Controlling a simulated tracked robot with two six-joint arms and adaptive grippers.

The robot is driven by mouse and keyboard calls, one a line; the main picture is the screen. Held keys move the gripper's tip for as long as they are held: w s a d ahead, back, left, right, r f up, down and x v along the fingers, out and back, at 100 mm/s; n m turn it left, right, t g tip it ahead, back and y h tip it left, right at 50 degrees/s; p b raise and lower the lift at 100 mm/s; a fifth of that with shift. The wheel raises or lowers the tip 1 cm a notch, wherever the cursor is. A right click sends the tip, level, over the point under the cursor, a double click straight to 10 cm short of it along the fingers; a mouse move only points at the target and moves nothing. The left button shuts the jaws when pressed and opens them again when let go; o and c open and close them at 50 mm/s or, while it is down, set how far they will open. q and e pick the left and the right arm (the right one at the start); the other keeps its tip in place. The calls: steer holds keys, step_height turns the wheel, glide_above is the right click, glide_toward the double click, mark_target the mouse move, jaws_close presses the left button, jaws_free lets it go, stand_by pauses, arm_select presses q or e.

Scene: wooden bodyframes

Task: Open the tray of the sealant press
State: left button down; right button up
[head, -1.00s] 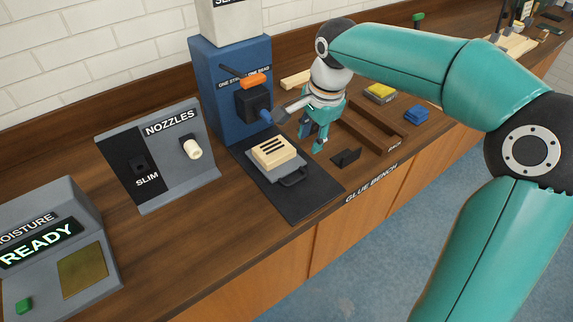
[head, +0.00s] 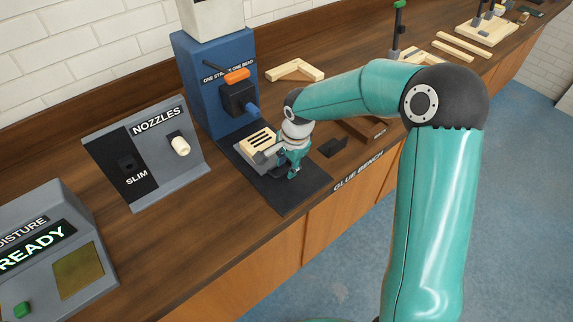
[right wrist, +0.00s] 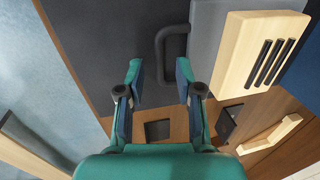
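The sealant press (head: 205,75) is a blue column with an orange lever and a blue nozzle. Its grey tray (right wrist: 206,35) lies on a dark mat at the column's foot and carries a pale wooden block (head: 258,141) with dark slots. In the right wrist view the tray's dark U-shaped handle (right wrist: 160,42) shows just beyond the fingertips, roughly between them. My right gripper (head: 293,174) hangs over the tray's front, hiding the handle in the head view. Its fingers (right wrist: 160,72) are apart with nothing clearly held; contact with the handle cannot be told. My left gripper is out of view.
The nozzle stand (head: 150,150) and the moisture meter (head: 60,250) reading READY stand left of the press. A small black bracket (head: 333,148) and a wooden rack (head: 362,132) lie to the right. An angled wooden piece (head: 295,70) lies behind. The dark mat's front (head: 290,200) is clear.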

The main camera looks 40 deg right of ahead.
steer(key=shift+w+f, duration=0.1)
steer(key=shift+f, duration=0.5)
jaws_close()
